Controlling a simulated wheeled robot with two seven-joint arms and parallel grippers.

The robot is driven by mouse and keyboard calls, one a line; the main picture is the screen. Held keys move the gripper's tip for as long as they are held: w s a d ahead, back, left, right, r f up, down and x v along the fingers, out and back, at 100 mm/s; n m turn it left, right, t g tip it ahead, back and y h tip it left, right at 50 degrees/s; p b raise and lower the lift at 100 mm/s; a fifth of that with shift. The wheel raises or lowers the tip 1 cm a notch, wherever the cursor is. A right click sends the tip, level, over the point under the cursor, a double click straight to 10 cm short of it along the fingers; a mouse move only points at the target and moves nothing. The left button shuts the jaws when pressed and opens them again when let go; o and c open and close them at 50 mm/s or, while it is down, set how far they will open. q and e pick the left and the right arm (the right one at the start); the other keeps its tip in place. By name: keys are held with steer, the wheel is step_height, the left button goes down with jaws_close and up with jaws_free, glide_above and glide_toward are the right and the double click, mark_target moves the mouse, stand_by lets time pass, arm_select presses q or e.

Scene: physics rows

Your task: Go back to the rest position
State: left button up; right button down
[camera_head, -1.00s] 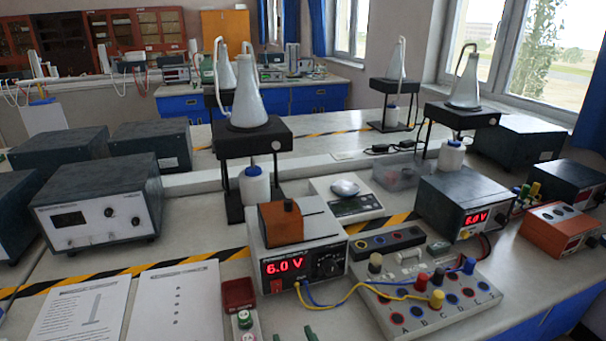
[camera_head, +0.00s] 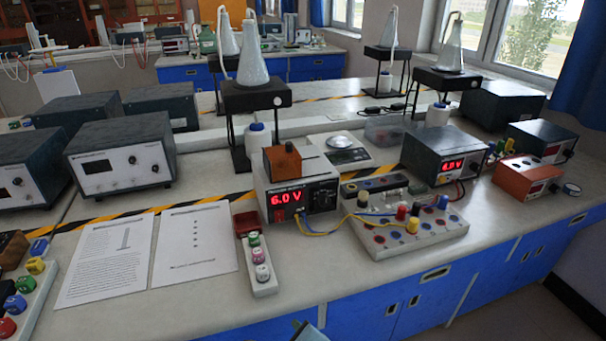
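The lab bench (camera_head: 340,277) lies in front of me. On it stand a power supply (camera_head: 301,200) reading 6.0 V and a white terminal board (camera_head: 432,237) with coloured knobs, joined by yellow and blue leads.
Two printed sheets (camera_head: 106,258) (camera_head: 195,243) lie at the left front. A narrow rack (camera_head: 258,269) with coloured pieces stands beside them. Grey instrument boxes (camera_head: 120,157) stand behind. An orange box (camera_head: 527,177) is at the right. The bench front strip is mostly clear.

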arm_select(q)
steer(key=s+a+f+n+g+h, duration=0.1)
steer(key=s+a+n+g+h, duration=0.15)
steer(key=s+a+n, duration=0.7)
steer(key=s+a+f+n+g+h, duration=0.1)
steer(key=s+a+n+g, duration=0.35)
steer(key=a+n, duration=0.75)
step_height(320, 180, down, 24)
steer(key=s+d+n, duration=0.1)
steer(key=s+d, duration=0.1)
steer(key=s, duration=0.1)
steer(key=s+a+f, duration=0.2)
steer(key=s+f, duration=0.6)
steer(key=s+a+f+g, duration=0.1)
steer(key=s+a+f, duration=0.2)
steer(key=s+f, duration=0.5)
steer(key=shift+s+f+y, duration=0.15)
steer(key=shift+s+y, duration=0.15)
steer(key=shift+y, duration=0.05)
arm_select(e)
steer(key=s, duration=0.2)
steer(key=shift+s+f+g, duration=0.1)
steer(key=shift+s+g, duration=0.2)
steer(key=shift+s, duration=0.05)
